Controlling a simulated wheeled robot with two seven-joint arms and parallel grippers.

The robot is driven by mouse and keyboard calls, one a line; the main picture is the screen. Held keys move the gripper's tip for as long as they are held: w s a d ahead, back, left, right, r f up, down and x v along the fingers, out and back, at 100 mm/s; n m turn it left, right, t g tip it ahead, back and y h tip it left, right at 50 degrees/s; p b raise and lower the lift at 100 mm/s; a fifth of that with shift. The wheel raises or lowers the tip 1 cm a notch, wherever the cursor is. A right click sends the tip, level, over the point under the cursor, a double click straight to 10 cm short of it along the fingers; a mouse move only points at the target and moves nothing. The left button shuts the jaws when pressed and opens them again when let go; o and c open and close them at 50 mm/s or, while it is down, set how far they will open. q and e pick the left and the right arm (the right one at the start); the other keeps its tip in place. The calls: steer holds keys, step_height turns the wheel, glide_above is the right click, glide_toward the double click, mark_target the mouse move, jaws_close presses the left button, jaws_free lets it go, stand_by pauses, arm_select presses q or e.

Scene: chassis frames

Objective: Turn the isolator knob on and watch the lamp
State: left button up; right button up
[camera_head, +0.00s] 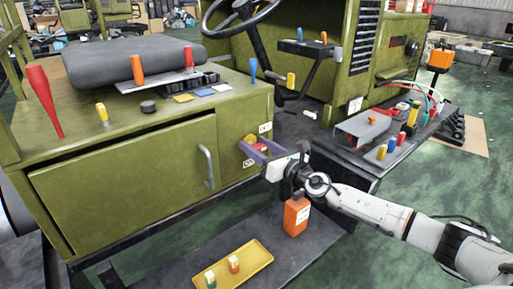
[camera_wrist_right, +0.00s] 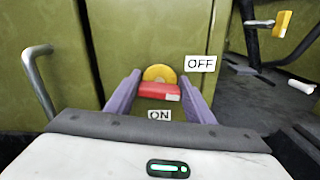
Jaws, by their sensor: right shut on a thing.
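The isolator knob (camera_wrist_right: 158,91) is red on a round yellow base (camera_wrist_right: 160,73), on the green cabinet's end face. My right gripper (camera_head: 252,150) has its purple fingers on either side of the knob, shut on it. In the right wrist view the red bar lies crosswise between the fingers (camera_wrist_right: 160,100), with a pale mark at its right end. An OFF label (camera_wrist_right: 201,63) is at upper right and an ON label (camera_wrist_right: 159,115) below. I cannot tell for sure which thing is the lamp; an orange box (camera_head: 440,58) stands at far right. My left gripper is out of view.
A cabinet handle (camera_head: 207,166) is left of the knob. An orange box (camera_head: 296,216) and a yellow tray (camera_head: 262,261) with small parts are below my right arm. A black shelf (camera_head: 350,157) with coloured parts is to the right. Tools stand on the cabinet top.

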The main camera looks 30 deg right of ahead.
steer(key=m, duration=0.2)
steer(key=shift+d+m, duration=0.1)
steer(key=shift+m, duration=0.3)
steer(key=m, duration=0.4)
steer(key=shift+d, duration=0.15)
steer(key=m, duration=0.4)
steer(key=shift+f+p, duration=0.15)
steer(key=shift+p, duration=0.15)
steer(key=m+p, duration=0.1)
steer(key=m, duration=0.3)
steer(key=shift+d+f, duration=0.1)
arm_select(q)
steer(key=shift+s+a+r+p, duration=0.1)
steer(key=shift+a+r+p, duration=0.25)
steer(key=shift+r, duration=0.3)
arm_select(e)
steer(key=shift+m, duration=0.7)
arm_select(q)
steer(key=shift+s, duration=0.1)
arm_select(e)
steer(key=shift+f, duration=0.1)
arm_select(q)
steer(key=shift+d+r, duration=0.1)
arm_select(e)
steer(key=o, duration=1.1)
steer(key=shift+c, duration=0.2)
steer(key=shift+s, duration=0.1)
